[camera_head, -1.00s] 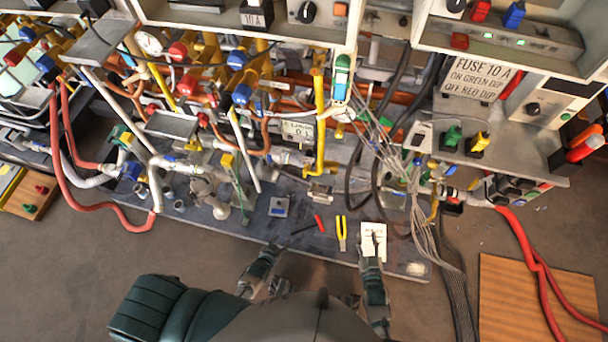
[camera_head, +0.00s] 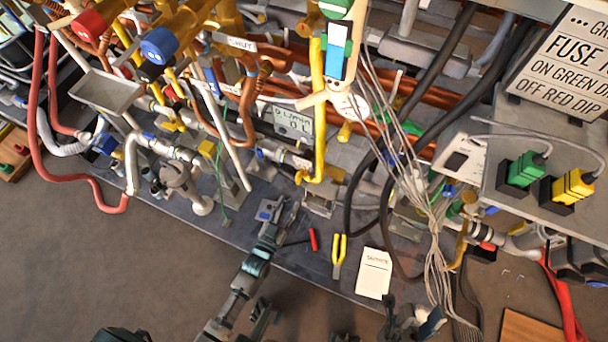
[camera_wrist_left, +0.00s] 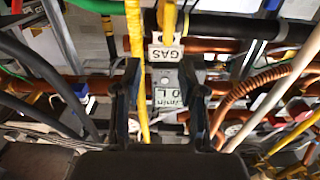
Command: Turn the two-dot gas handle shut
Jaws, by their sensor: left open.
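In the head view, a red round handle (camera_head: 92,22) and a blue round handle (camera_head: 160,44) sit on thick yellow pipe bodies at the upper left. Small pale marks show on the blue one, but I cannot count them surely, so I cannot tell which handle is the two-dot gas handle. In the left wrist view, a white GAS tag (camera_wrist_left: 165,53) hangs by a yellow pipe (camera_wrist_left: 168,20). My left gripper (camera_head: 283,212) is open and empty above the bench; its fingers (camera_wrist_left: 160,80) frame the tag and display from nearer the camera. My right gripper (camera_head: 412,322) is low at the bottom edge, its jaws unclear.
A flow display (camera_head: 290,122) stands behind the pipes. Loose grey cables (camera_head: 440,250) hang at the right. A grey tray (camera_head: 106,92) juts out at the left.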

